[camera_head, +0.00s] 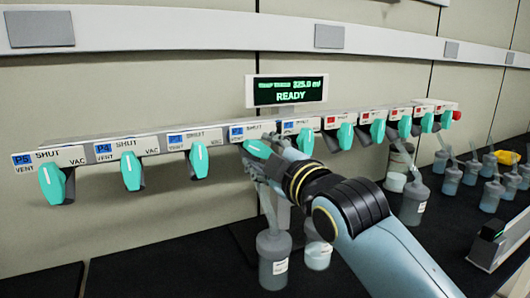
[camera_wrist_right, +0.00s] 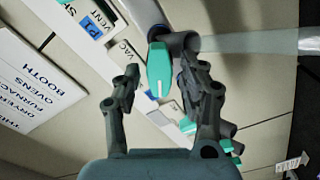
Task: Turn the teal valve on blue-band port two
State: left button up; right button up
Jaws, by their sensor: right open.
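A row of teal valves runs along the white manifold, with blue labels on the left ports and red ones on the right. The valve at blue-band port two (camera_head: 257,149) is fourth from the left. Its handle is slanted, while its neighbours hang roughly downward. My right gripper (camera_head: 270,152) is at this valve, its fingers partly hidden by the wrist. In the right wrist view, the teal handle (camera_wrist_right: 160,72) lies between the two open fingers (camera_wrist_right: 158,86), with gaps visible on both sides. Part of a blue port label (camera_wrist_right: 95,27) shows beside it. My left gripper is out of view.
A neighbouring teal valve (camera_head: 305,139) is close on the right. A display reading READY (camera_head: 289,91) stands above. More flasks (camera_head: 490,195) stand on the dark bench at right.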

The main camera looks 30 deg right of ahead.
jog(key=shift+s, duration=0.1)
jog(key=shift+c, duration=2.4)
grip_shut()
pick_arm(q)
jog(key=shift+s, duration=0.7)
